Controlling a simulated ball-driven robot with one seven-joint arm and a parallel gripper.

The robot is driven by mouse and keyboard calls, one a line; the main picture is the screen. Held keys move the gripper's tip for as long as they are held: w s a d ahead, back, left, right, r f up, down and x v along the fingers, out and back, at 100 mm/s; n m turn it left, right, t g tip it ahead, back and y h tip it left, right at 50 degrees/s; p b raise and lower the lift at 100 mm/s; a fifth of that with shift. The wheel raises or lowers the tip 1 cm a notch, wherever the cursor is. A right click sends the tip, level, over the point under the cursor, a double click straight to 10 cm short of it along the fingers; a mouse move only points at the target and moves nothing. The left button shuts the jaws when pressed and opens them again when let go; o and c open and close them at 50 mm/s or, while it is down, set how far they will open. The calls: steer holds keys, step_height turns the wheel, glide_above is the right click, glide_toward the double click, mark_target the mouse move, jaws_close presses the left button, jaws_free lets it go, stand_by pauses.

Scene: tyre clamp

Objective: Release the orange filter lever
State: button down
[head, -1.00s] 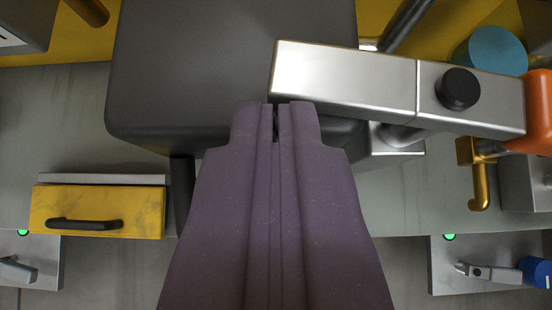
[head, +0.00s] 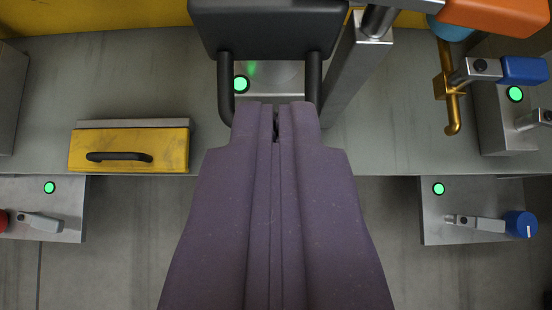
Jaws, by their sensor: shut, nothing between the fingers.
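An orange handle end (head: 495,16), which looks like the orange filter lever, is at the top right edge and is partly cut off. The rest of that lever lies out of the picture. My gripper (head: 276,106) points up the picture from the bottom middle, with its purple fingers together and nothing between them. It is well to the left of and below the orange handle and apart from it. The fingertips appear between two dark bars under a dark block (head: 268,30); I cannot tell whether they touch.
A slanted metal post (head: 352,75) stands just right of the fingertips. A blue-handled lever (head: 522,70) and a brass hook (head: 449,95) are at the right. A yellow drawer (head: 130,149) is at the left. Metal plates with small levers (head: 480,222) sit lower at both sides.

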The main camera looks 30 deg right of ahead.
steer(key=shift+p+v, duration=0.4)
steer(key=shift+v, duration=1.25)
steer(key=shift+a, duration=0.1)
